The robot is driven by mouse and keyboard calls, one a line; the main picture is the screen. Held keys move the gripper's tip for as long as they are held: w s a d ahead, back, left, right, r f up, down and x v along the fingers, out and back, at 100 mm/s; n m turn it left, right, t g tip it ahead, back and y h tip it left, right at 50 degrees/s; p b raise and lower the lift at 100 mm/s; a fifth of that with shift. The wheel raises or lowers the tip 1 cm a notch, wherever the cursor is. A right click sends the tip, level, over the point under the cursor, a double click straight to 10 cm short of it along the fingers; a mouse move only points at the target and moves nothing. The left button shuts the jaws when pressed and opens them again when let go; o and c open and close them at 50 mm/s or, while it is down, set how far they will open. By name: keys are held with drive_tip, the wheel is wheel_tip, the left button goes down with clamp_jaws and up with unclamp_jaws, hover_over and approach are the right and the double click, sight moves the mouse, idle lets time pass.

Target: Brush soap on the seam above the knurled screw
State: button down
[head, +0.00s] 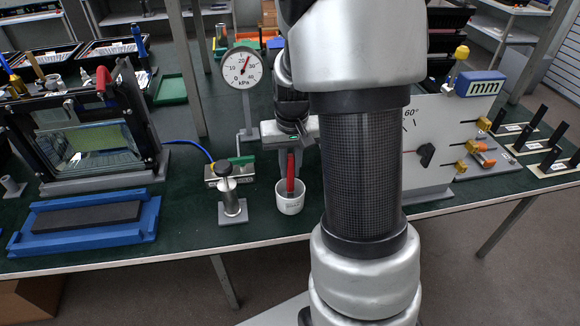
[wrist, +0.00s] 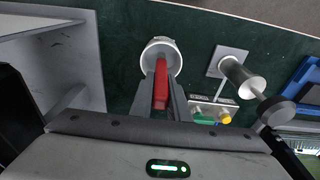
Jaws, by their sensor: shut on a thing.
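The red-handled brush (head: 290,172) stands in a white cup (head: 289,203) near the front edge of the table. My gripper (head: 291,153) is above the cup, shut on the red handle. In the wrist view the red handle (wrist: 161,85) lies between the two fingers of my gripper (wrist: 163,88), with the white cup (wrist: 160,43) around its lower end. The bristles are hidden in the cup. A dark-framed floodlight housing (head: 88,140) with a glass front and a red clamp handle stands at the left. I cannot make out its knurled screw or the seam.
A round kPa gauge (head: 242,68) stands behind the cup. A valve block (head: 229,170) with a blue hose and a knob-topped post (head: 231,206) stand left of the cup. A blue tray (head: 140,222) holds a dark pad. A grey dial panel (head: 426,130) stands at the right.

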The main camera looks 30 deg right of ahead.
sight(290, 154)
drive_tip(key=shift+r+p, duration=2.75)
drive_tip(key=shift+r, duration=0.7)
